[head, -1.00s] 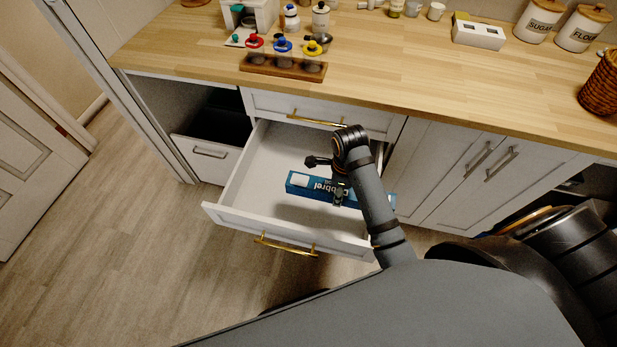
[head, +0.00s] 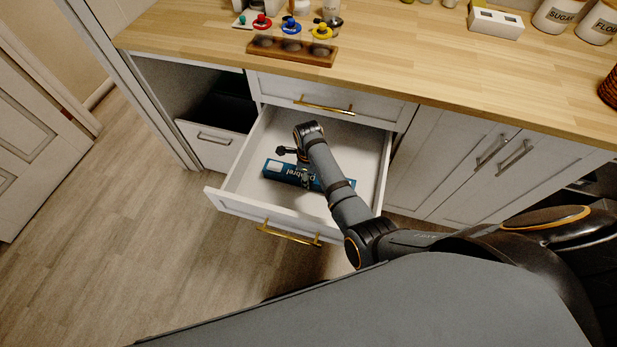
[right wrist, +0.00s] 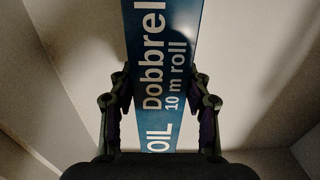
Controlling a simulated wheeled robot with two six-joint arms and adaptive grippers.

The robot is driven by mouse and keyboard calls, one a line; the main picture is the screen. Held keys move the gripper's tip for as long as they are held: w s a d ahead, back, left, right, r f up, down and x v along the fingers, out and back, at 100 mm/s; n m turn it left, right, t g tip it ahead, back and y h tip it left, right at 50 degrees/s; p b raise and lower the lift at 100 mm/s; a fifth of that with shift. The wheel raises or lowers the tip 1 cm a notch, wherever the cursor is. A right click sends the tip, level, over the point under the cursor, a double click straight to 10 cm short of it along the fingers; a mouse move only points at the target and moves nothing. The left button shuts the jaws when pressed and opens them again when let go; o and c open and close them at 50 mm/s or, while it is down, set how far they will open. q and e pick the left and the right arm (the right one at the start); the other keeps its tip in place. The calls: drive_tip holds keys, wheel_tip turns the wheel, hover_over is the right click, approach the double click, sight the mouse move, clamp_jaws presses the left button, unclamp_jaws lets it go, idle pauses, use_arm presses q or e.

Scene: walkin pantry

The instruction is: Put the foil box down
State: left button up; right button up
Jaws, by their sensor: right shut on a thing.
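The foil box (head: 281,170) is a long blue carton with white lettering. It lies level inside the open drawer (head: 236,204), between the drawer walls. My right gripper (head: 305,178) reaches down over its middle and is shut on it. In the right wrist view the foil box (right wrist: 163,60) runs between the two fingers of my right gripper (right wrist: 161,110), which press on its long sides. I cannot tell whether its underside touches the drawer floor. My arm hides part of the box's right end. My left gripper is not in view.
The wooden counter (head: 420,75) is above the drawer, with a wooden rack (head: 290,50) near its front edge. A closed upper drawer (head: 375,108) sits just above. Closed cabinet doors (head: 470,165) are to the right. The drawer floor around the box looks free.

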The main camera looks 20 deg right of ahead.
drive_tip(key=shift+f, duration=0.2)
drive_tip(key=o, duration=1.3)
wheel_tip(320, 180, up, 12)
drive_tip(key=p, duration=1.3)
drive_tip(key=shift+r, duration=0.15)
